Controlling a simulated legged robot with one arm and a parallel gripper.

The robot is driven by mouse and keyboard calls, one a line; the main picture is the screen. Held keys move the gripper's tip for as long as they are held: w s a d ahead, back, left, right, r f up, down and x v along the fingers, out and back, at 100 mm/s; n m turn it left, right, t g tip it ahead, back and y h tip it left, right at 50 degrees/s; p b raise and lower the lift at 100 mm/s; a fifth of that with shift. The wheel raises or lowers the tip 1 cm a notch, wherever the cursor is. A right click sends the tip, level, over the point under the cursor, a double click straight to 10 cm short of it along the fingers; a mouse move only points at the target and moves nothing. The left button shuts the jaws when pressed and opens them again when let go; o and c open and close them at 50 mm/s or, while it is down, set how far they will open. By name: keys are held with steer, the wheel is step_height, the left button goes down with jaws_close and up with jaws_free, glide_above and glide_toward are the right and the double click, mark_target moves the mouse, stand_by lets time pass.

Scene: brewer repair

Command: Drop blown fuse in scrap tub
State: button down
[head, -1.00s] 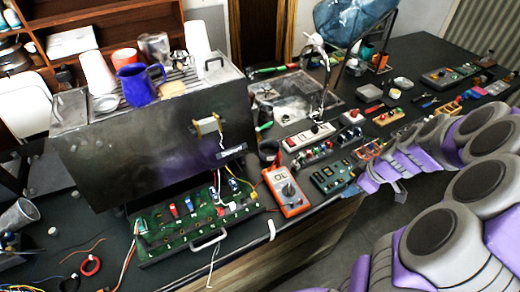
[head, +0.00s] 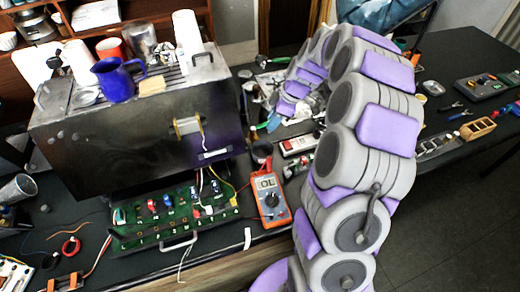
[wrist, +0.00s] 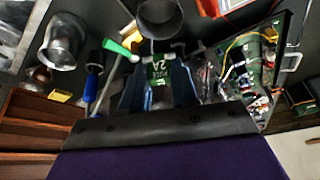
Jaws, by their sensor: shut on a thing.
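My gripper (wrist: 160,82) is shut on a green fuse (wrist: 158,72) marked "2A" in the wrist view. In the head view my gripper is small and partly lost among the clutter, at the end of my curled arm, right of the metal machine. A dark round open tub (wrist: 158,20), which looks like the scrap tub, stands just beyond the fuse in the wrist view. It also shows as a dark cylinder (head: 262,151) beside the multimeter in the head view. The fuse is apart from the tub, and the tub's inside is not clearly seen.
The orange multimeter (head: 269,200) stands close to the tub. The green circuit board (head: 170,217) lies below the metal machine (head: 130,135). A green-handled tool (wrist: 120,48) and a metal cup (wrist: 64,42) are left of the fuse in the wrist view.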

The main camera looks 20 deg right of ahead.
steer(key=x, duration=0.3)
steer(key=shift+s+a+f, duration=0.15)
steer(key=shift+s+a, duration=0.1)
steer(key=shift+d+f, duration=0.15)
steer(key=shift+f, duration=0.45)
steer(key=shift+d+f, duration=0.2)
steer(key=shift+f, duration=0.4)
steer(key=shift+d+f, duration=0.2)
steer(key=shift+d, duration=0.35)
steer(key=c, duration=1.3)
jaws_free()
steer(key=shift+a, duration=0.15)
steer(key=o, duration=0.5)
steer(key=shift+a+r, duration=0.1)
steer(key=shift+a, duration=0.5)
steer(key=p, duration=0.1)
glide_toward(270, 132)
steer(key=d+r, duration=0.3)
steer(key=r, duration=0.2)
steer(key=shift+w+f, duration=0.1)
steer(key=shift+w, duration=0.05)
